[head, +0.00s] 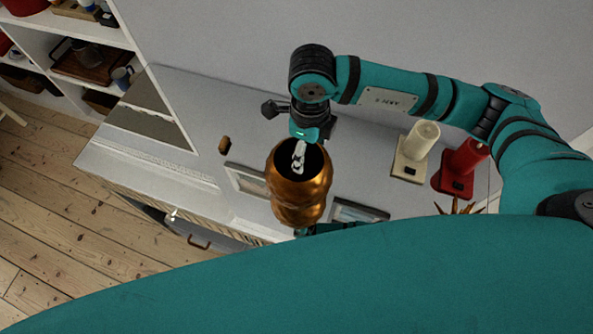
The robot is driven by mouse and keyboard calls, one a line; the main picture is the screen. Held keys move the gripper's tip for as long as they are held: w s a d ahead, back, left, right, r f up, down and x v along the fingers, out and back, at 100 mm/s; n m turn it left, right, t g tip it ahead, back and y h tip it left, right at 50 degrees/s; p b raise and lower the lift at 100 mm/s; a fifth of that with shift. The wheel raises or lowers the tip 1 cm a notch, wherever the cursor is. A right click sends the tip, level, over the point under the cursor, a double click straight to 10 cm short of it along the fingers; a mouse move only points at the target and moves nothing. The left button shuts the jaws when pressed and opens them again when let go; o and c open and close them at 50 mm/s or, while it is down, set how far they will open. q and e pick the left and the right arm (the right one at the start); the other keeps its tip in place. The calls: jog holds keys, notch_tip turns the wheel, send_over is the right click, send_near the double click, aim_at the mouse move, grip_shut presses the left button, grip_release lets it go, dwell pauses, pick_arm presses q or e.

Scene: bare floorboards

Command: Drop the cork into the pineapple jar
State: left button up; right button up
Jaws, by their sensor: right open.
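The pineapple jar (297,205) is copper-coloured and bumpy, with a dark round opening at its top. It stands on the light cabinet top. My right gripper (298,163) is open, pointing down over the jar's mouth, with its pale fingertips seen against the dark opening. I cannot tell whether the tips are above the rim or inside. I see no cork between the fingers. A small brown piece (224,145) on the cabinet top, left of the jar, may be the cork, but it is too small to be sure. The jar's inside is dark. My left gripper does not show.
A cream device (415,152) and a red device (462,166) stand to the right. Frames (245,181) lie or lean near the jar. Spiky copper leaves (457,207) show at lower right, partly hidden. A mirror-like panel (150,115) and shelves (75,45) are at left.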

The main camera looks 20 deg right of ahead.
notch_tip(320, 180, up, 10)
dwell(0.3)
dwell(0.4)
